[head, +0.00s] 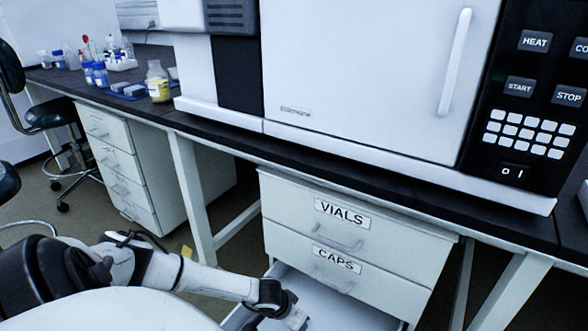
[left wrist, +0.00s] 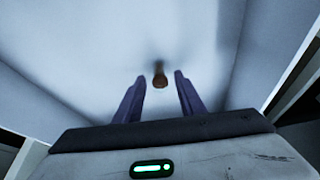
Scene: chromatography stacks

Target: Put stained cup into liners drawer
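An open drawer (head: 335,306) sits below the drawer labelled CAPS; its own label is out of view. My left gripper (head: 293,316) reaches into this drawer at the bottom of the head view. In the left wrist view its two dark fingers (left wrist: 159,76) are spread apart, pointing at the drawer's pale interior (left wrist: 90,60). A small brown object (left wrist: 160,80) shows between and beyond the fingertips, with a dark patch above it. It may be the stained cup, but I cannot tell for sure, nor whether it touches the drawer floor. My right gripper is not in view.
Closed drawers labelled VIALS (head: 342,213) and CAPS (head: 336,261) stand above the open one. A large white instrument (head: 360,70) with buttons covers the bench above. A flask with yellow liquid (head: 158,84) and bottles stand left. A stool (head: 55,114) is at far left.

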